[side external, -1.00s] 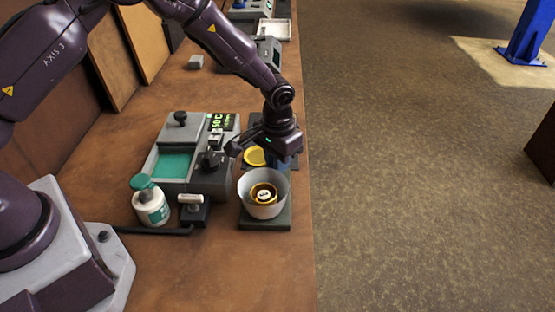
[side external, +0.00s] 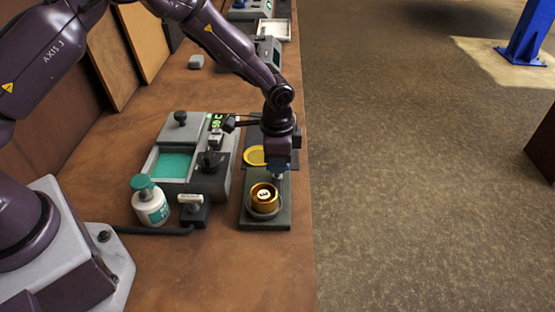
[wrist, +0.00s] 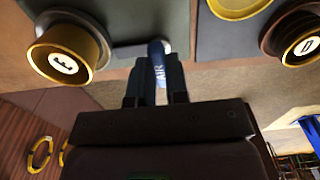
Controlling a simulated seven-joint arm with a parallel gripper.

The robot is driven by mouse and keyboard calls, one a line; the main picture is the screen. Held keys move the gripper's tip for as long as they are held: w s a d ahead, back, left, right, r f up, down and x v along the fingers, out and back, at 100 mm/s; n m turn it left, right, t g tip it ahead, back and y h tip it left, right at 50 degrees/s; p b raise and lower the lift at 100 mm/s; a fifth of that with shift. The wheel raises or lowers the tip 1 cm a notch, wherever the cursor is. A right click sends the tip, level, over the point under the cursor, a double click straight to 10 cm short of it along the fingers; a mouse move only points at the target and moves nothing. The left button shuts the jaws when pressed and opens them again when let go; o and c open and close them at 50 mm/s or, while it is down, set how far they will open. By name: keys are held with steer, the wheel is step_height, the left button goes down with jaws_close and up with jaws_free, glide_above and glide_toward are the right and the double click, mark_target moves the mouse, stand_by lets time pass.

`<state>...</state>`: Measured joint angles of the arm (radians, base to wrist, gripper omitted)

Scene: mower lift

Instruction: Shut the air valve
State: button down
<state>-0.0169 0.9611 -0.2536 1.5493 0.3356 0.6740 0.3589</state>
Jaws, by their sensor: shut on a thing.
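My gripper (wrist: 157,90) is shut on a slim blue handle (wrist: 157,61) with small white lettering I cannot read. The handle meets a pale metal stub at the edge of a dark green base plate (side external: 281,215). In the side view my gripper (side external: 277,172) is low over this plate, and the handle is mostly hidden. Beside it on the plate stands a gold cylinder (side external: 264,195) with a white label, marked "E" in the wrist view (wrist: 62,63), and a grey ring around its foot. I cannot tell whether the valve is open or shut.
A grey machine (side external: 181,160) with a green window and lit digits stands left. In front are a white bottle (side external: 150,204) with a teal cap and a black block with a white T-handle (side external: 190,200) and hose. A yellow ring (side external: 253,156) lies behind the plate. The bench edge is right.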

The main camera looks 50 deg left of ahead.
steer(key=shift+m, duration=0.3)
steer(key=c, duration=1.1)
jaws_free()
step_height(320, 180, up, 13)
steer(key=shift+r, duration=6.7)
steer(key=shift+d, duration=0.1)
steer(key=shift+s+d, duration=1.4)
steer(key=shift+d, duration=1.05)
steer(key=shift+s+d, duration=1.45)
steer(key=shift+d, duration=1)
steer(key=shift+s+d, duration=1.4)
steer(key=shift+d, duration=1.05)
